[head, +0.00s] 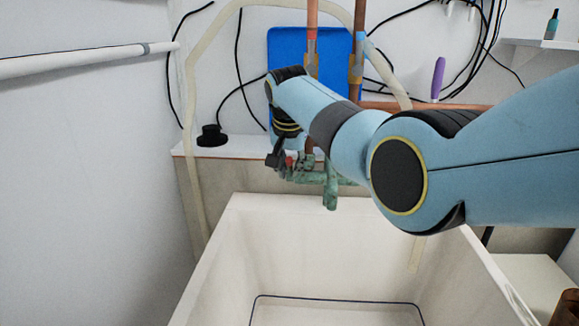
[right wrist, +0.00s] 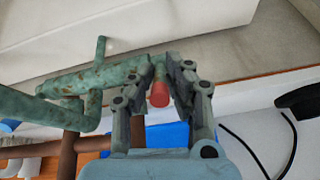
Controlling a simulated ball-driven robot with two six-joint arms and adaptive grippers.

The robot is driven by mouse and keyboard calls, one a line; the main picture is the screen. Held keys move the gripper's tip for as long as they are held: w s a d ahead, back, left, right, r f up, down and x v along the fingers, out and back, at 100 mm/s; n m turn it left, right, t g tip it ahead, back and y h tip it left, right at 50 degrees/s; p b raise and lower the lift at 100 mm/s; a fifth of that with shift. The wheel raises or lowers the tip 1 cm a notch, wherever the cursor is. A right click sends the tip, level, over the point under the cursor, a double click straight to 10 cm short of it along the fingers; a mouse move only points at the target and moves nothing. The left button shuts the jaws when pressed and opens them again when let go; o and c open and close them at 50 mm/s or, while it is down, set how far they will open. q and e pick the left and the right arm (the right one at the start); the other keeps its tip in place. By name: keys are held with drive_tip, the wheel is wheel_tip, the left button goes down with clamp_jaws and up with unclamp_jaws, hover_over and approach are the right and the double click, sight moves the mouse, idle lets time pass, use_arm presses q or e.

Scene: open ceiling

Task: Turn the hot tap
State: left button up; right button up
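The tap is a weathered green metal fitting (head: 330,180) above the back rim of the white sink, and it also shows in the right wrist view (right wrist: 95,80). Its hot handle is a small red knob (right wrist: 159,95), seen between my right gripper's fingers; a bit of red (head: 289,162) shows in the head view. My right gripper (right wrist: 160,64) has its fingers close on both sides of the red knob and looks shut on it. In the head view my right gripper (head: 277,157) is partly hidden by its own wrist. My left gripper is not in view.
The white sink (head: 235,235) lies below, empty. Copper pipes (head: 312,20) run down the back wall past a blue panel (head: 285,50). A black round object (head: 211,137) sits on the ledge at left. Black cables and a purple-handled item (head: 438,78) hang on the wall.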

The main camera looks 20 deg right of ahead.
clamp_jaws()
drive_tip(key=p, duration=0.1)
drive_tip(key=t+p, duration=0.1)
drive_tip(key=shift+s+a+h+p, duration=0.2)
drive_tip(key=shift+s+h+p, duration=0.2)
drive_tip(key=shift+s+f+t, duration=0.1)
drive_tip(key=shift+f+t, duration=0.25)
drive_tip(key=shift+t, duration=0.35)
drive_tip(key=shift+a+f+t+h, duration=0.1)
drive_tip(key=shift+f+t+h, duration=0.1)
drive_tip(key=shift+t+h, duration=0.15)
drive_tip(key=shift+s+t, duration=0.1)
drive_tip(key=shift+t, duration=0.25)
drive_tip(key=o, duration=0.7)
unclamp_jaws()
